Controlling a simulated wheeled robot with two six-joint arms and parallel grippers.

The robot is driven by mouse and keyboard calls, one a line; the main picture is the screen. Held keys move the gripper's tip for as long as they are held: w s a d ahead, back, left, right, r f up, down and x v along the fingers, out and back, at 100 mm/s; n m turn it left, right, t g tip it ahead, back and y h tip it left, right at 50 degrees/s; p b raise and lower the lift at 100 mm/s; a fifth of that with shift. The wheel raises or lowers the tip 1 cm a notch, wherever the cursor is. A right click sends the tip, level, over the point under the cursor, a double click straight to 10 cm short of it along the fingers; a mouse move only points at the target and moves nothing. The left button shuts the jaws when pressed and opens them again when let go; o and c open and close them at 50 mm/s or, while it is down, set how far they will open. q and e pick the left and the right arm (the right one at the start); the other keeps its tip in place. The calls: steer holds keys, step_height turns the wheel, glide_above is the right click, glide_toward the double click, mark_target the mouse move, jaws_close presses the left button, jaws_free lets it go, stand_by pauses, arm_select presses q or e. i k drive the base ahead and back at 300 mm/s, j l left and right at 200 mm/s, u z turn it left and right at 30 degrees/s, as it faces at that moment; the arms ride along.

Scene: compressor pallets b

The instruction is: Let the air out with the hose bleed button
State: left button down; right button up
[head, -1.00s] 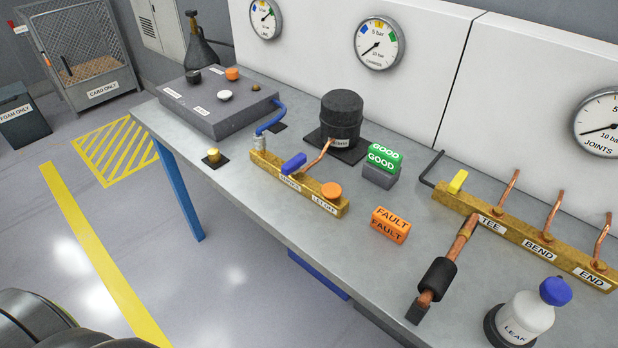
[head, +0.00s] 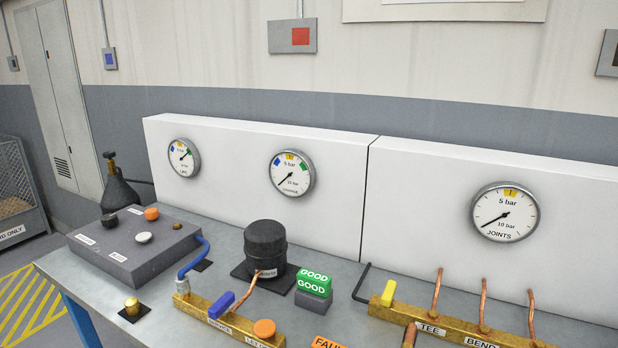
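A grey control box (head: 130,246) at the left of the bench carries a black knob (head: 109,220), an orange knob (head: 151,214), a white knob (head: 143,237) and a small brass knob (head: 177,226). Its labels are too small to read, so I cannot tell which is the bleed button. A blue hose (head: 192,260) runs from the box to the brass manifold (head: 228,322), which has a blue lever (head: 220,304) and an orange button (head: 264,329). A separate brass piece (head: 132,306) sits on a black pad. Neither gripper is in view.
The left gauge (head: 183,158) has its needle up toward the green mark. The middle gauge (head: 291,173) and JOINTS gauge (head: 504,212) point low left. A black compressor (head: 265,245), GOOD blocks (head: 313,282) and the TEE manifold (head: 455,327) fill the bench.

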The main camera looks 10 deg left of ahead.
mark_target(144, 237)
steer(key=u, duration=1.25)
